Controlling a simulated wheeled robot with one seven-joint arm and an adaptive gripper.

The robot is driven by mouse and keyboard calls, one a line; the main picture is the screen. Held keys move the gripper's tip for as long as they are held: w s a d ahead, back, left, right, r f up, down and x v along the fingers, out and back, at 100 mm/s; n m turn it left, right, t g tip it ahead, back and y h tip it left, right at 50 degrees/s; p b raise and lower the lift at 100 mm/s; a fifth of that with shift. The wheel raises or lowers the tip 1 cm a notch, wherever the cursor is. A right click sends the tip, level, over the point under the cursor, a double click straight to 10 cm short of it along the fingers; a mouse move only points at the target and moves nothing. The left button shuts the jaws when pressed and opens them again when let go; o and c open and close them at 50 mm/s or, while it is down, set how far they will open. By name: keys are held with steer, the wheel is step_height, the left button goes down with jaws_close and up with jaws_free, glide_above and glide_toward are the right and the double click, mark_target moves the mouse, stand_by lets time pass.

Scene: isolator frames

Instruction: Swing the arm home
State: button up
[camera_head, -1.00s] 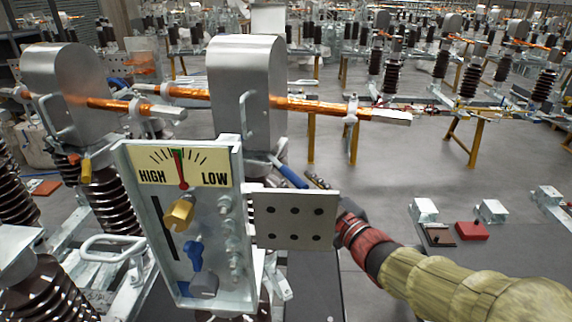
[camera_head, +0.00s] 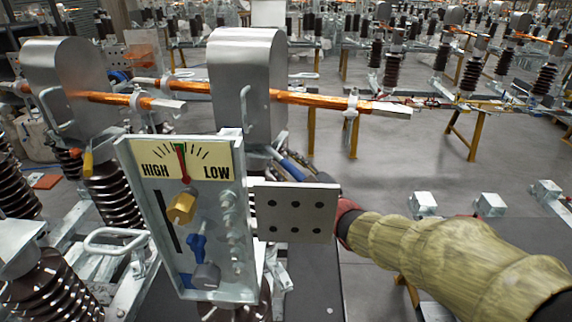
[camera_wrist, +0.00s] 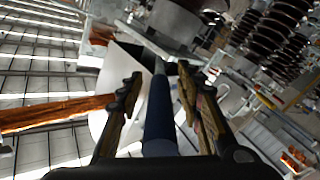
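My arm, in a tan sleeve (camera_head: 430,245), reaches in from the lower right in the head view. Its wrist end goes behind a grey plate with several holes (camera_head: 295,212), so my gripper is hidden there. In the wrist view, my gripper (camera_wrist: 158,85) has its two fingers apart. A dark blue handle (camera_wrist: 159,120) lies lengthwise between the fingers, with gaps seen beside it; contact cannot be told. A blue handle (camera_head: 291,168) also shows in the head view, below the tall metal hood.
The gauge box (camera_head: 185,163) marked HIGH and LOW stands close in front, with a yellow knob (camera_head: 182,207) and a blue lever (camera_head: 196,245). An orange bar (camera_head: 320,101) crosses behind it. Metal blocks (camera_head: 490,205) lie at the right. Open floor (camera_head: 400,170) shows beyond my arm.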

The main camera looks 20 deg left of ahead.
steer(key=shift+c, duration=1.1)
jaws_close()
